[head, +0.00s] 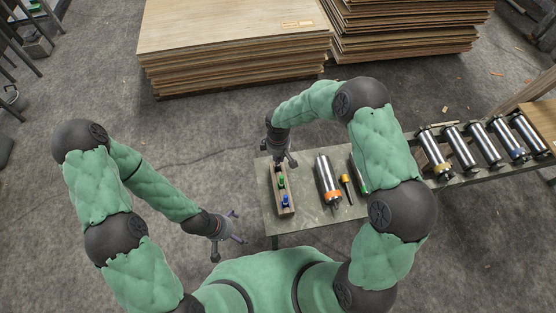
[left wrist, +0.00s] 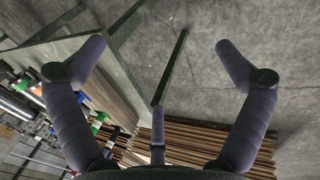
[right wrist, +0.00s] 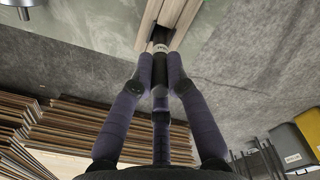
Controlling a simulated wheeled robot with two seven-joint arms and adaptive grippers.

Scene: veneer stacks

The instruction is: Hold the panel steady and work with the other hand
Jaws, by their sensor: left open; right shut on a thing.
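My right gripper (head: 283,160) is over the far end of a narrow wooden tray (head: 291,211) on the work table. In the right wrist view its fingers (right wrist: 160,58) are closed around a small dark object (right wrist: 161,47) at the tray's end. The tray also holds a green piece (head: 281,182) and a blue piece (head: 285,200). My left gripper (head: 236,226) is open and empty, left of the table and apart from it. Stacked wooden panels (head: 233,30) lie on the floor at the back; neither gripper touches them.
On the grey-green table (head: 310,222) lie a silver and orange cylinder (head: 327,178), a yellow-topped tool (head: 346,186) and a green and silver tool (head: 358,174). A second panel stack (head: 405,30) is at the back right. A roller conveyor (head: 487,145) is at right.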

